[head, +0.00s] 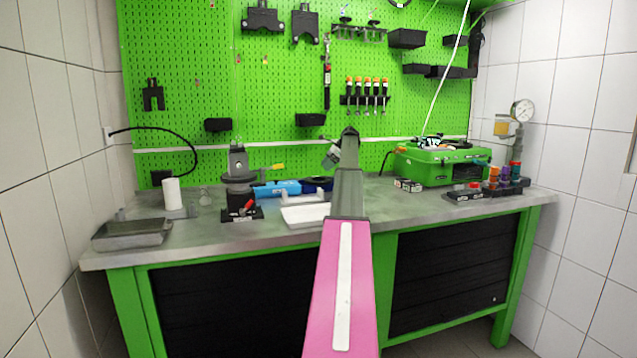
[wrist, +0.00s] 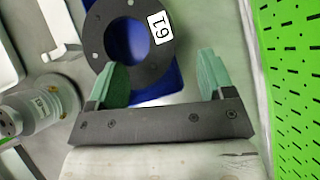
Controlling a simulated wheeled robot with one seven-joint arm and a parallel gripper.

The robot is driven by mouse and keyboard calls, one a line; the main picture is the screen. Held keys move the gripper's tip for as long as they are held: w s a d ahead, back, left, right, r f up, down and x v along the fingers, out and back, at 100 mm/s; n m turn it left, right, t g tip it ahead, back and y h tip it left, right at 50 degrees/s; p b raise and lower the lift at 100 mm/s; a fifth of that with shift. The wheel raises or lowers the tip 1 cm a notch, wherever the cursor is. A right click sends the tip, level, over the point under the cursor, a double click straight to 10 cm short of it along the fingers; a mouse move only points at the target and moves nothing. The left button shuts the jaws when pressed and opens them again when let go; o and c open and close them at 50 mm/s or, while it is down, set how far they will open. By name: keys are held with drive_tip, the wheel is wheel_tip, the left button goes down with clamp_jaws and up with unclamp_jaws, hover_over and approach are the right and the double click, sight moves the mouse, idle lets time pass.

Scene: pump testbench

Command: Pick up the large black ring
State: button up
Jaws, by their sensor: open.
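The large black ring (wrist: 97,32) lies flat at the top of the wrist view, with a white label bearing digits and small holes around its face. It rests on a blue object (wrist: 172,80), which also shows through its hole. My gripper (wrist: 162,62) is open and empty. Its left green finger overlaps the ring's lower edge in the picture, and the right finger is to the right of the ring. I cannot tell the height gap. In the head view my gripper (head: 331,158) is above the bench, partly hidden by my arm, and the ring is not clear there.
In the head view, a dark vise-like device (head: 240,180) and a white tray (head: 304,215) are nearby on the bench (head: 225,234). A green case (head: 440,168) stands right. The green pegboard (head: 215,70) is behind.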

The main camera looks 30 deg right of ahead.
sight(318, 177)
drive_tip(key=shift+x, duration=2.75)
drive_tip(key=shift+w, duration=0.1)
drive_tip(key=c, duration=1.3)
